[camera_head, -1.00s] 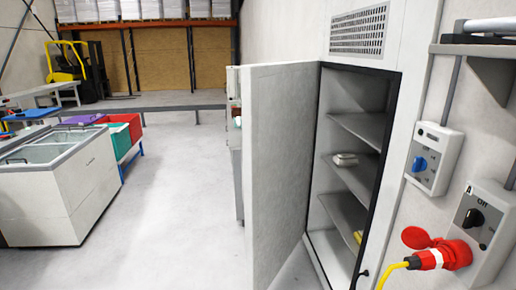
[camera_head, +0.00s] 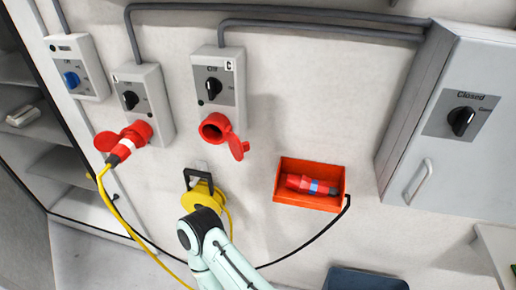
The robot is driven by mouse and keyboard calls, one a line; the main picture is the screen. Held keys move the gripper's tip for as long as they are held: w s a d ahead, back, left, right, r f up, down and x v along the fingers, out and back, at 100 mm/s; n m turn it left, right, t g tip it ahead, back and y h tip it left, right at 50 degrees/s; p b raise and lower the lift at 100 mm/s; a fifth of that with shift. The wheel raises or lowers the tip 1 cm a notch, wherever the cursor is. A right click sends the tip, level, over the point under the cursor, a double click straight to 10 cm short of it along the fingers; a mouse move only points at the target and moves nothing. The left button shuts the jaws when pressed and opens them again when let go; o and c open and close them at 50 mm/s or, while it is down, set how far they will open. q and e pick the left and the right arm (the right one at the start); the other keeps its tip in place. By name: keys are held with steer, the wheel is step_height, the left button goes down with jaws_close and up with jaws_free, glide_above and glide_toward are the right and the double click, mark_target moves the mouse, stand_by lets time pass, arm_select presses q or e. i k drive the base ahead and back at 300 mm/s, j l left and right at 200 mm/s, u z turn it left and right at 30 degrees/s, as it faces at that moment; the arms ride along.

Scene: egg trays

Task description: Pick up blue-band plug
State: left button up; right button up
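The blue-band plug (camera_head: 314,186) is red with a blue band around its middle. It lies on its side in an open orange-red box (camera_head: 309,205) fixed to the wall, right of centre. A black cable (camera_head: 297,249) runs from the box's right side down and to the left.
A white-banded red plug (camera_head: 122,150) with a yellow cable sits in the left red socket. An open red socket (camera_head: 214,128) with a hanging lid is right of it. A yellow reel (camera_head: 203,196) hangs below. A grey cabinet (camera_head: 447,110) juts out at right; a dark blue bin (camera_head: 365,280) stands below.

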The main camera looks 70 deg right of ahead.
mark_target(302, 184)
steer(key=k+l+z, duration=0.15)
steer(key=k, duration=0.45)
steer(key=k+l+z, duration=0.2)
steer(key=k+l, duration=0.15)
steer(key=k, duration=0.25)
steer(key=k+l+z, duration=0.15)
steer(key=k+l, duration=0.2)
steer(key=k, duration=0.25)
steer(key=k+l+z, duration=0.2)
steer(key=k+l, duration=0.25)
steer(key=k, duration=0.1)
